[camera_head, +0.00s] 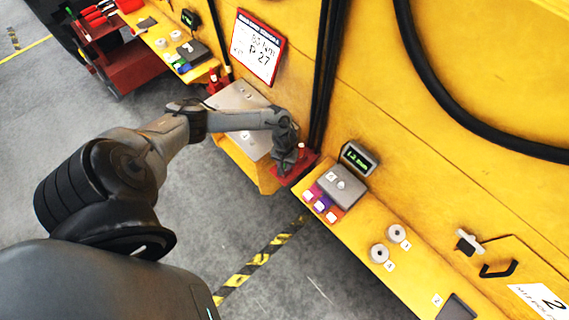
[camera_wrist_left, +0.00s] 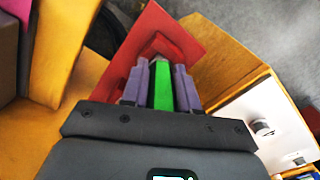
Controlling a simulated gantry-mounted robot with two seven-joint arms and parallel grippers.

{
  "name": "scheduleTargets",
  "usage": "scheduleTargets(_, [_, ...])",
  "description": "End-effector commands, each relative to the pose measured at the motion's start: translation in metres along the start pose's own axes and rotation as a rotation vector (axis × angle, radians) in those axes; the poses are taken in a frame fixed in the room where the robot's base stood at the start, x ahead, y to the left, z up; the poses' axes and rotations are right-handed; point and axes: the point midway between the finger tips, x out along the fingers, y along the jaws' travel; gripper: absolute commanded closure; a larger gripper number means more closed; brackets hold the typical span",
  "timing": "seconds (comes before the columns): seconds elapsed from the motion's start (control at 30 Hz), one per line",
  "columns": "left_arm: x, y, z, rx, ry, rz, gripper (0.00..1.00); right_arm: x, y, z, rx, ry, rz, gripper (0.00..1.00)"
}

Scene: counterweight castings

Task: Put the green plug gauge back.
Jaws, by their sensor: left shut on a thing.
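My left gripper (camera_head: 284,165) is shut on the green plug gauge (camera_wrist_left: 163,86), which shows between the two fingers in the left wrist view. The gauge points away from the wrist toward a red holder (camera_wrist_left: 155,28) with a raised red part. The gauge is hidden behind the gripper in the head view. I cannot tell whether its tip touches the holder. My right gripper is not in view.
A grey box (camera_head: 342,187), a display (camera_head: 358,157), coloured blocks (camera_head: 320,202) and two ring-shaped weights (camera_head: 398,233) stand on the right shelf (camera_head: 412,272). A grey plate (camera_head: 238,98) lies on the shelf left of the holder. Black hoses (camera_head: 325,80) run down the yellow wall.

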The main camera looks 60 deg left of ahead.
Motion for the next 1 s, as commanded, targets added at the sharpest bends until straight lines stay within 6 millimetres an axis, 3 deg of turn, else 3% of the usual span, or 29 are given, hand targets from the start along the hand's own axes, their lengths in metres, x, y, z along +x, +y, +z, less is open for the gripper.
scheduleTargets(1.0, [0.0055, -0.0002, -0.0002, -0.001, 0.0, 0.0, 1.0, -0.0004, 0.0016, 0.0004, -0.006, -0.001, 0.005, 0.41])
